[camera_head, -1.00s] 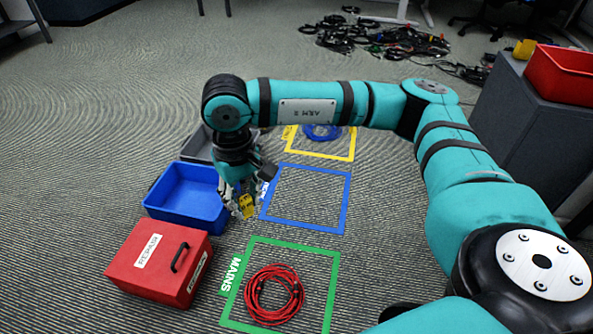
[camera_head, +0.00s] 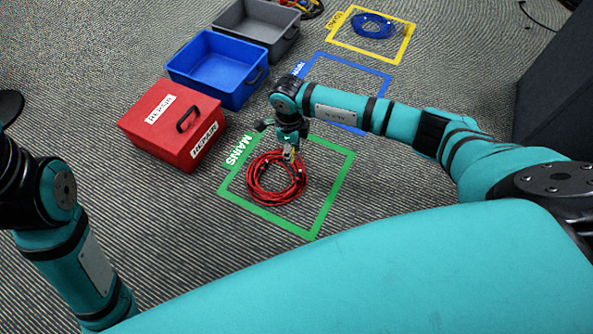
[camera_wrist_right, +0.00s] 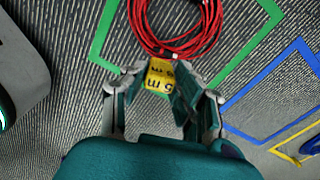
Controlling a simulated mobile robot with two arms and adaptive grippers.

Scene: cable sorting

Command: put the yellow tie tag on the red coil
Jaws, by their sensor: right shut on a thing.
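The red coil (camera_head: 265,193) lies on the floor inside a green taped square (camera_head: 328,200) marked MAINS. My right gripper (camera_head: 290,154) is over the coil's far edge, pointing down. It is shut on the yellow tie tag (camera_head: 287,151), which is small here. In the right wrist view the yellow tag (camera_wrist_right: 159,74), with dark print, sits between the fingertips (camera_wrist_right: 160,80). The red coil (camera_wrist_right: 183,48) is just beyond it; I cannot tell whether tag and coil touch. My left arm shows at the left, but its gripper is out of view.
A closed red REPAIR box (camera_head: 150,135) stands left of the coil. Behind it are an open blue bin (camera_head: 225,92) and a grey bin (camera_head: 262,45). An empty blue taped square (camera_head: 340,60) and a yellow square (camera_head: 405,45) with a blue coil (camera_head: 372,26) lie farther back.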

